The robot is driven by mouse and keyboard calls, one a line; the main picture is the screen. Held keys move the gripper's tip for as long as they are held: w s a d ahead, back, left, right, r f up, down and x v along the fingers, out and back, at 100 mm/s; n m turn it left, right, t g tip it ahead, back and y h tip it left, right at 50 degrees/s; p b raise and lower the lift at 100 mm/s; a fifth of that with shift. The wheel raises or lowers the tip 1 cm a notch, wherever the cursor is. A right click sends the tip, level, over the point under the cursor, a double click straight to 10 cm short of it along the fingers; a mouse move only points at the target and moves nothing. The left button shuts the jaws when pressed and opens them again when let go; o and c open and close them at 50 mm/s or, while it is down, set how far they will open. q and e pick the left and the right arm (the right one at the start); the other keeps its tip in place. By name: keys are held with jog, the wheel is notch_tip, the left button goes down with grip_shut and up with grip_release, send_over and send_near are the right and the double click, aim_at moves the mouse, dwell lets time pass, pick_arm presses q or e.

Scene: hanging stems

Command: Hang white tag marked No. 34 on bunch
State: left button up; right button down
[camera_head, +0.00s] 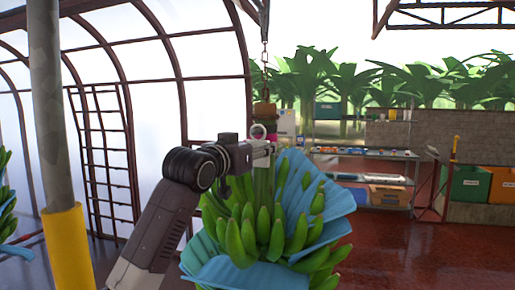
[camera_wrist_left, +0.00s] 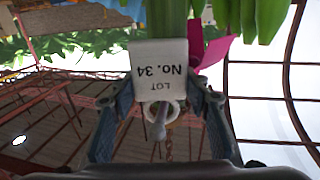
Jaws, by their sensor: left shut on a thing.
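The white tag (camera_wrist_left: 160,72), printed "LOT No. 34" and upside down in the left wrist view, sits between the fingers of my left gripper (camera_wrist_left: 160,105), which is shut on it. A pale ring (camera_wrist_left: 160,110) shows at the tag's edge. In the head view my left gripper (camera_head: 268,149) is at the top of the green banana bunch (camera_head: 262,225), beside its stem (camera_head: 263,185). Whether the ring goes around the stem I cannot tell. My right gripper is out of view.
Blue wrapping (camera_head: 335,215) hangs around the bunch. A pink ribbon (camera_wrist_left: 210,50) is close beside the tag. The bunch hangs from a chain (camera_head: 264,55). A yellow-sleeved post (camera_head: 68,250) stands at left; a shelf (camera_head: 365,165) stands behind.

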pick_arm(q)
jog(key=o, duration=1)
jog(key=shift+c, duration=0.2)
jog(key=shift+s, duration=0.1)
